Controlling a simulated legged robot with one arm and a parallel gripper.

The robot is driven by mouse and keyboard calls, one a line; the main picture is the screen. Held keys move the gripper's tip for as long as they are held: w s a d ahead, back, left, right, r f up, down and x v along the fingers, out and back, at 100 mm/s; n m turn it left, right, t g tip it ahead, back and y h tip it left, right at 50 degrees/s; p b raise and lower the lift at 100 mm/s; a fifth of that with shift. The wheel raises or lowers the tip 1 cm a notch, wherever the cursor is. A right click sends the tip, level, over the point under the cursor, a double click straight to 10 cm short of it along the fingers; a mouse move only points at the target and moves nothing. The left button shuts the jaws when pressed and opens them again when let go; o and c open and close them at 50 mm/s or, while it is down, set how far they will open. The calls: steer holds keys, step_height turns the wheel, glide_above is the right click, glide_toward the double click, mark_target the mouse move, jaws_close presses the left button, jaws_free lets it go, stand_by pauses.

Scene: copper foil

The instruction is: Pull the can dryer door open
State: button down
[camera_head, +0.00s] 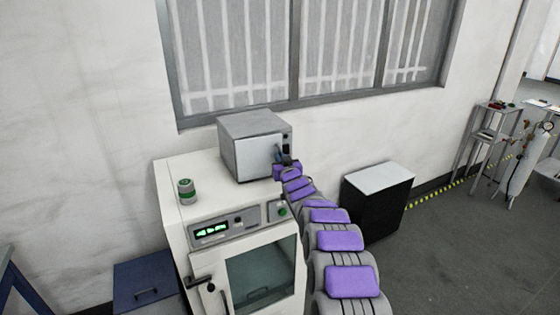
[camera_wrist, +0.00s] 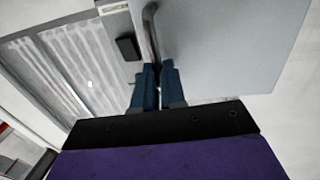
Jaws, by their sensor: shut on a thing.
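The can dryer (camera_head: 250,124) is a small grey box on top of a white cabinet, under the window. Its flat grey door (camera_head: 250,157) faces the room and looks flush with the body; I see no clear gap. The door also fills the upper right of the wrist view (camera_wrist: 225,45). A slim curved metal door handle (camera_wrist: 151,30) runs between the blue fingers of my gripper (camera_wrist: 158,75). My gripper (camera_head: 281,153) is shut on this handle at the door's right side in the head view. The fingers hide the handle's lower part.
The white cabinet (camera_head: 174,220) has a lit green display, a glass-windowed door and a green-banded cylinder (camera_head: 186,190) on top. A black cabinet with a pale top (camera_head: 380,178) stands to the right. Grey floor (camera_head: 450,250) is clear farther right.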

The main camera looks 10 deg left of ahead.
steer(key=s+a+m+h+p, duration=0.3)
steer(key=s+a+h+p, duration=0.2)
steer(key=s+p, duration=0.2)
steer(key=s+a+r+m+t+h+p, duration=0.1)
steer(key=s+a+m+h+p, duration=0.3)
steer(key=s, duration=0.6)
steer(key=a+h+p, duration=0.1)
steer(key=h+p, duration=0.1)
steer(key=p, duration=0.1)
steer(key=shift+s+a+r+p, duration=0.15)
steer(key=shift+s+a+p, duration=0.2)
steer(key=shift+s, duration=0.05)
steer(key=shift+m+h, duration=0.4)
steer(key=c, duration=1.6)
jaws_free()
steer(key=o, duration=0.4)
steer(key=shift+w+a+f, duration=0.15)
steer(key=shift+w+f, duration=0.05)
steer(key=shift+f, duration=0.35)
